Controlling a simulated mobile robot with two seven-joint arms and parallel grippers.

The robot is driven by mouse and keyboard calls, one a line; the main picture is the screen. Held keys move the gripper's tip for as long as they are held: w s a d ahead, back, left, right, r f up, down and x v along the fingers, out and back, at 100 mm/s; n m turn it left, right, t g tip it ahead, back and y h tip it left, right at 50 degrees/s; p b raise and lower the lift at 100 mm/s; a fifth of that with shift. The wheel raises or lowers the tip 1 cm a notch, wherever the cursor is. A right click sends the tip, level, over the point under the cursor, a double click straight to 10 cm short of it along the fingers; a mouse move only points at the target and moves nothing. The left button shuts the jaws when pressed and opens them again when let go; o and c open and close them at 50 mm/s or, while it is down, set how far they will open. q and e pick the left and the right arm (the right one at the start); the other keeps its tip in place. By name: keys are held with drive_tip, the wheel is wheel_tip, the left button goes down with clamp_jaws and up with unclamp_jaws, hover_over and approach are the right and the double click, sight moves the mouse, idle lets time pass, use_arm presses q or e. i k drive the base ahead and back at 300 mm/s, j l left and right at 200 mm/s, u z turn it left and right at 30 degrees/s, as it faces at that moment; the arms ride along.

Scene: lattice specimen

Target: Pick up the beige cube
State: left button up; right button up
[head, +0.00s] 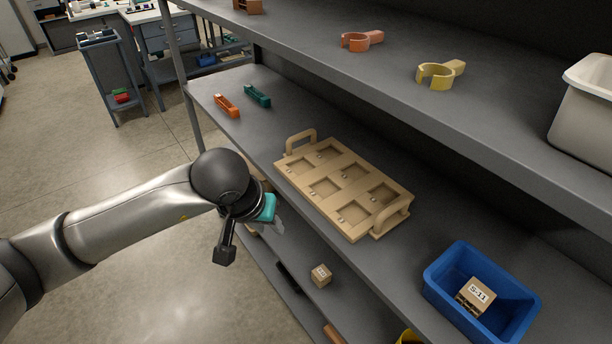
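A small beige cube (320,275) with a label sits on the lower shelf, below the tray and to the right of my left gripper. A second beige block (475,296), marked S-11, lies inside the blue bin (433,284) on the middle shelf. My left gripper (272,214) is at the front edge of the shelves, apart from both blocks. It points away from the camera, and a teal part shows at its end. Its fingers are mostly hidden behind the wrist, so I cannot tell their opening. My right gripper is not in view.
A beige tray (331,208) with square pockets and two handles sits on the middle shelf. Orange (227,106) and teal (257,96) pieces lie further back. The upper shelf (400,105) overhangs, carrying orange and yellow clips and a white bin (588,105). Floor is clear at left.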

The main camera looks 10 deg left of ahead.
sight(476, 297)
drive_tip(key=z, duration=1.2)
